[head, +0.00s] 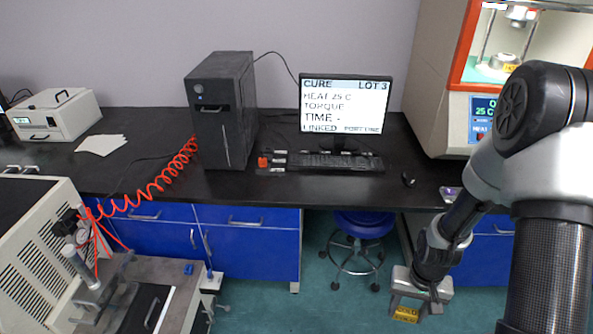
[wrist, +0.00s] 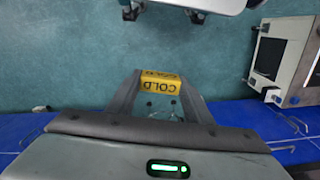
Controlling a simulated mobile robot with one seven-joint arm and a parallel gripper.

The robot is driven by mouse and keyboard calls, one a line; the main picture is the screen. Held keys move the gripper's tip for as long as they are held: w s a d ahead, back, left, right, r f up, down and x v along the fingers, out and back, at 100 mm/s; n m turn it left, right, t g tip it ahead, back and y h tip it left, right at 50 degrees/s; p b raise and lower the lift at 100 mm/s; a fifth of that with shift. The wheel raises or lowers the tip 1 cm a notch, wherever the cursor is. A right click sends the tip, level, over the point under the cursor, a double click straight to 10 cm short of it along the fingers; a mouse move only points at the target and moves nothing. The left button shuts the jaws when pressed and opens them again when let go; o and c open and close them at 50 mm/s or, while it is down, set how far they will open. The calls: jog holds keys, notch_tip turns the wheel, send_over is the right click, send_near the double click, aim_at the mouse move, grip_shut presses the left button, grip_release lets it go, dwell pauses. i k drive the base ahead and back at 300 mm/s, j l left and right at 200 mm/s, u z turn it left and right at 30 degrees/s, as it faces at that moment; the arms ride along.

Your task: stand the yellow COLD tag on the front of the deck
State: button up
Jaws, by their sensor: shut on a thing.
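The yellow COLD tag (head: 405,314) is between the fingers of my gripper (head: 408,305), low in front of the bench. In the wrist view the tag (wrist: 160,82) shows its black COLD lettering, upside down, on two faces. The fingertips of my gripper (wrist: 160,80) close on its two ends. Teal floor shows around it; it touches nothing else that I can see. A grey flat deck (head: 185,272) with a dark plate on it lies in front of the beige machine at lower left; I cannot tell whether this is the task's deck.
The black bench (head: 300,188) carries a monitor (head: 345,104), a keyboard (head: 335,162) and a dark tower (head: 222,110). The orange and beige rheometer (head: 450,105) stands at right, partly behind my arm. A blue stool (head: 363,224) stands under the bench. The floor between is open.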

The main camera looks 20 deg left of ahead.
aim_at(175, 306)
jog(key=i+u, duration=0.2)
jog(key=u, duration=0.25)
jog(key=i+u, duration=0.2)
jog(key=u, duration=0.25)
jog(key=i+u, duration=0.15)
jog(key=u, duration=0.3)
jog(key=i+u, duration=0.2)
jog(key=u, duration=0.25)
jog(key=i+l+u, duration=0.15)
jog(key=u, duration=0.25)
jog(key=i+l+u, duration=0.15)
jog(key=u, duration=0.3)
jog(key=i+l+u, duration=0.25)
jog(key=u, duration=0.15)
jog(key=i+l+u, duration=0.2)
jog(key=l+u, duration=0.15)
